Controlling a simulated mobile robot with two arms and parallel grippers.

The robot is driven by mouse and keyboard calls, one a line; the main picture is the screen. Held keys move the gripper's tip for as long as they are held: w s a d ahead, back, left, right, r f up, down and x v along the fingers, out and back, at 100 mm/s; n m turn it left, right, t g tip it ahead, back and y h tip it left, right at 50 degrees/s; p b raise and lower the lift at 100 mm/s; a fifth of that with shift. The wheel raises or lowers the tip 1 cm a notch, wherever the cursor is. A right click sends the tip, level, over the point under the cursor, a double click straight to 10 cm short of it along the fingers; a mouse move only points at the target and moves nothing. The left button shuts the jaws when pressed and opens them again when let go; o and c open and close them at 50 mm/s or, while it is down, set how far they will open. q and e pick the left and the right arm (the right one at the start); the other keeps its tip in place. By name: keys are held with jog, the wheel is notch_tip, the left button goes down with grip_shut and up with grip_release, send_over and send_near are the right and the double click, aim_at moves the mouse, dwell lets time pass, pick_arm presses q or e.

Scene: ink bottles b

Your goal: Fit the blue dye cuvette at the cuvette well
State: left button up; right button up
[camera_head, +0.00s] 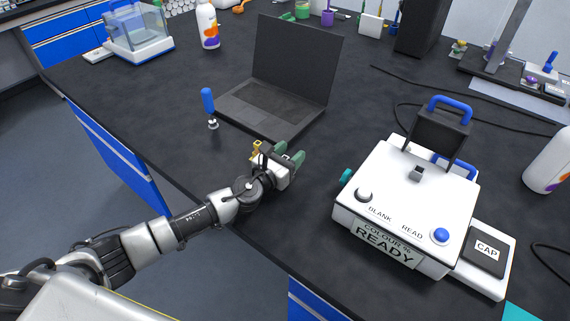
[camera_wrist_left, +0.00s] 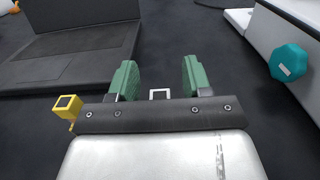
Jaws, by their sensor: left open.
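I cannot make out a blue dye cuvette for certain in either view. The white colour meter (camera_head: 400,210) reads READY, and its dark lid (camera_head: 438,136) with a blue handle stands raised. A small grey square part (camera_head: 416,174), possibly the cuvette well, sits on its top. My left gripper (camera_head: 290,155) is open over the bench, left of the meter and in front of the laptop. Its green fingers (camera_wrist_left: 157,80) are apart in the wrist view, with a small white-rimmed square (camera_wrist_left: 160,94) between them; I cannot tell whether it is a cuvette. A yellow square-topped piece (camera_wrist_left: 66,107) is beside the gripper.
A laptop (camera_head: 283,75) stands open behind the gripper. A blue-handled tool (camera_head: 208,102) stands left of it. The meter's teal knob (camera_head: 346,178) juts towards the gripper. A black CAP pad (camera_head: 484,249) lies at the meter's right. Bare bench lies between laptop and meter.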

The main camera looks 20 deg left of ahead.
pick_arm(q)
grip_shut()
